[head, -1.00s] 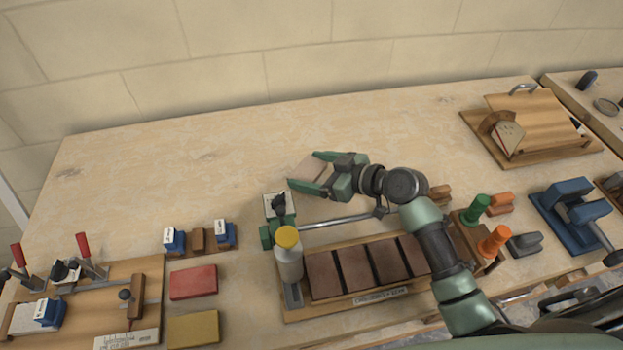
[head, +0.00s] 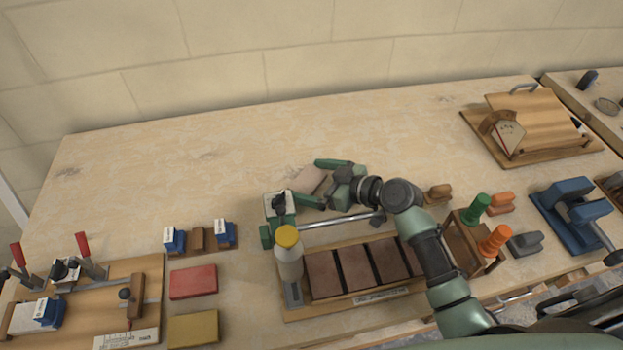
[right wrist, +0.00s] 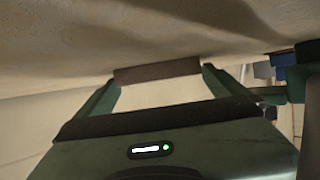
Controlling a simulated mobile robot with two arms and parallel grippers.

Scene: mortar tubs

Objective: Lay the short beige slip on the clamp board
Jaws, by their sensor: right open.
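A small beige slip (head: 308,180) is on the bench behind the bottle, beside my right gripper (head: 307,180). The right gripper's green fingers are open, one on either side of the slip. In the right wrist view the slip's shaded, brownish edge (right wrist: 157,73) shows between the two fingertips (right wrist: 158,80); I cannot tell whether they touch it. The clamp board (head: 120,278) lies at the front left, with red-handled clamps, a wooden stop and a blue-and-white block on it. My left gripper is not in view.
A yellow-capped bottle (head: 289,255) and a wooden tray (head: 345,305) of dark brown blocks stand in front of the gripper. A red block (head: 193,282) and a yellow block (head: 193,328) lie right of the clamp board. The back left bench is clear.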

